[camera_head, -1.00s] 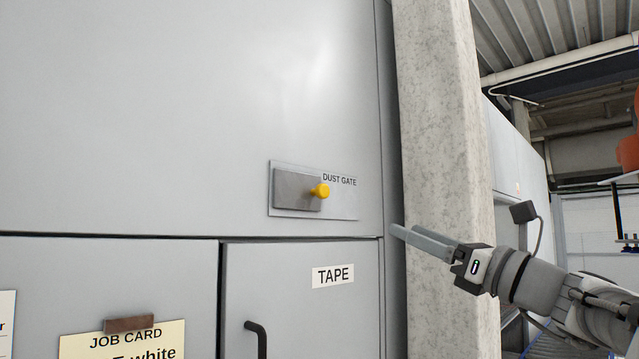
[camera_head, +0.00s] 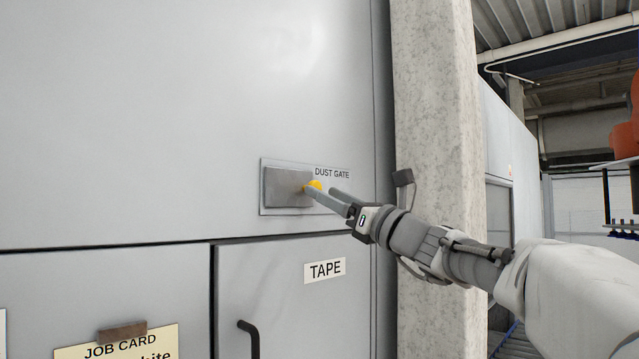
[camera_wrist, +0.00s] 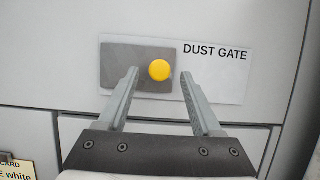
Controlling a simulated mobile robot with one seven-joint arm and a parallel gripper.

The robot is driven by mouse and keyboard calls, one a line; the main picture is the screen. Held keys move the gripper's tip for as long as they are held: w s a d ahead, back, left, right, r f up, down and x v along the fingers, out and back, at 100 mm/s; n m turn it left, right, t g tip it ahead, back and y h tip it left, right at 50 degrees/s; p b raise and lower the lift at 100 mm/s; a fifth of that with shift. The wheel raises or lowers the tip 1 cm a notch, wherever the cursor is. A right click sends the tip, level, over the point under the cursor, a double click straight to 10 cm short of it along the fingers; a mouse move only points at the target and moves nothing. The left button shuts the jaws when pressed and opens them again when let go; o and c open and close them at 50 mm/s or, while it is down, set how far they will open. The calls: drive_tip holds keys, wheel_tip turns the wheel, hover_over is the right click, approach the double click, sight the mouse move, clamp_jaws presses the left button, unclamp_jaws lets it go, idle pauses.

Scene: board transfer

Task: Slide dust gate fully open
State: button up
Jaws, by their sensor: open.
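The dust gate is a flat grey sliding plate (camera_head: 287,188) on a pale backing panel (camera_head: 268,209) labelled "DUST GATE", on the cabinet front. The plate covers the left part of the panel; the right part is bare. A yellow round knob (camera_wrist: 159,70) sits near the plate's right edge. In the head view the knob (camera_head: 315,185) is partly hidden by my gripper (camera_head: 318,193). In the wrist view my gripper (camera_wrist: 158,72) is open, with one finger on each side of the knob in the picture. I cannot tell whether a finger touches it.
A drawer or door labelled "TAPE" (camera_head: 325,270) with a dark handle (camera_head: 250,338) lies below the gate. A job card (camera_head: 118,345) is at the lower left. A concrete pillar (camera_head: 437,110) stands just right of the cabinet. The cabinet face above the gate is clear.

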drive_tip(key=shift+x, duration=0.85)
clamp_jaws()
idle(0.8)
